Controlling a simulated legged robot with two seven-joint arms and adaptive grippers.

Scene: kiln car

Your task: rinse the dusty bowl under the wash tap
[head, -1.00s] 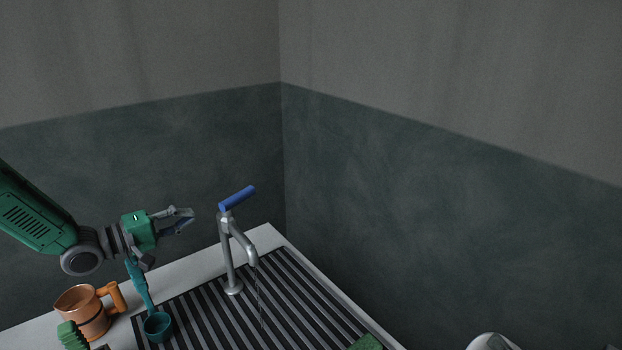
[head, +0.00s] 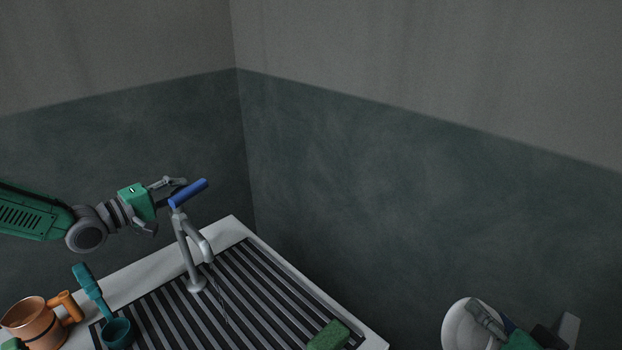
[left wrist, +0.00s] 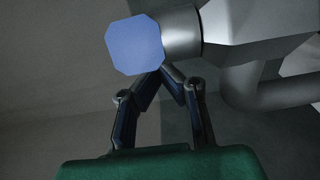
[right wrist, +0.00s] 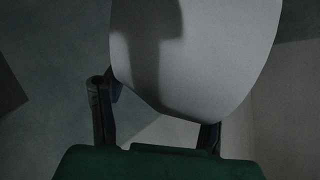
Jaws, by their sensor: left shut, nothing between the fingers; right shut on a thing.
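The wash tap (head: 184,250) stands on the slatted drain, with a blue lever (head: 190,193) on top. A thin line, apparently a trickle of water, hangs below its spout. My left gripper (head: 175,187) is shut and empty beside the lever; in the left wrist view the lever's blue end (left wrist: 134,45) is just beyond the fingertips, and I cannot tell if they touch. My right gripper (head: 487,319) is shut on the pale bowl (head: 459,328) at lower right, away from the tap. The bowl (right wrist: 215,50) fills much of the right wrist view; its dust cannot be made out.
A copper jug (head: 35,325) and a teal ladle (head: 115,333) stand at the drain's left. A green sponge (head: 328,336) lies on the slats (head: 255,290) at front right. Walls meet in a corner behind. The slats under the spout are clear.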

